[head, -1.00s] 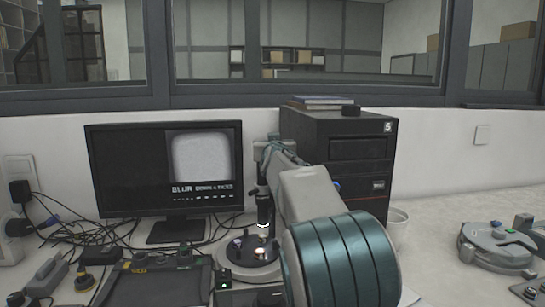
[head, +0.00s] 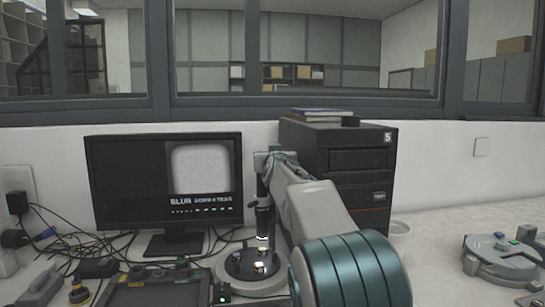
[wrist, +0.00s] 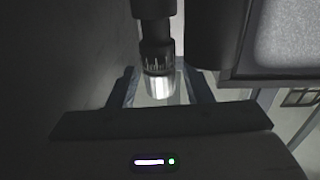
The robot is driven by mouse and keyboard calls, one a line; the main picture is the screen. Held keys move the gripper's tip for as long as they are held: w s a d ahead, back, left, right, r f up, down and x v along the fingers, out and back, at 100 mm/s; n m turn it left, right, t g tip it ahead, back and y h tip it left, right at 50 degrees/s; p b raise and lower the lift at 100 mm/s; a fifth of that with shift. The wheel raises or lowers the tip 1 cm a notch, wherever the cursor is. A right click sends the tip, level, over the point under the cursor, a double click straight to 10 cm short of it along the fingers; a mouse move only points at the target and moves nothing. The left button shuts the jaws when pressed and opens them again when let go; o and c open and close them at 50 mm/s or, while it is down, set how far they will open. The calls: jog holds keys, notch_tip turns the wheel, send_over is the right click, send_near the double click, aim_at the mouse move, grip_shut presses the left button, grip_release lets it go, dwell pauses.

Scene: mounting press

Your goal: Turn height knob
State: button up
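The microscope-like instrument stands left of my arm in the head view, with a dark upright tube (head: 265,222) over a round base (head: 236,284). The monitor (head: 115,182) behind it shows a grey picture and text that starts with "BLUR"; the rest is hard to read. In the wrist view a dark barrel (wrist: 157,38) with scale marks and a clear end hangs between the lines of my gripper's (wrist: 162,88) two spread fingers. The gripper looks open; I cannot tell whether it touches anything. I cannot make out the height knob for certain.
A black computer tower (head: 340,185) with books (head: 320,114) on top stands close behind my arm. A grey round device (head: 500,262) is at the right. Cables (head: 75,240) and small control parts crowd the left.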

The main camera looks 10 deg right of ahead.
jog(key=shift+s, duration=0.15)
jog(key=s+p, duration=0.3)
jog(key=s, duration=1)
jog(key=shift+s+a, duration=0.3)
jog(key=shift+a, duration=0.15)
jog(key=w+a+m+g+h+p, duration=0.2)
jog(key=a+m+h+p, duration=0.4)
jog(key=p, duration=0.9)
jog(key=shift+n+h, duration=0.3)
jog(key=shift+n, duration=0.4)
jog(key=p+x, duration=0.1)
jog(key=x, duration=0.6)
jog(key=p+x, duration=0.1)
jog(key=x, duration=0.5)
jog(key=shift+w+d+p, duration=0.15)
jog(key=shift+d+p, duration=0.2)
jog(key=shift+d, duration=0.25)
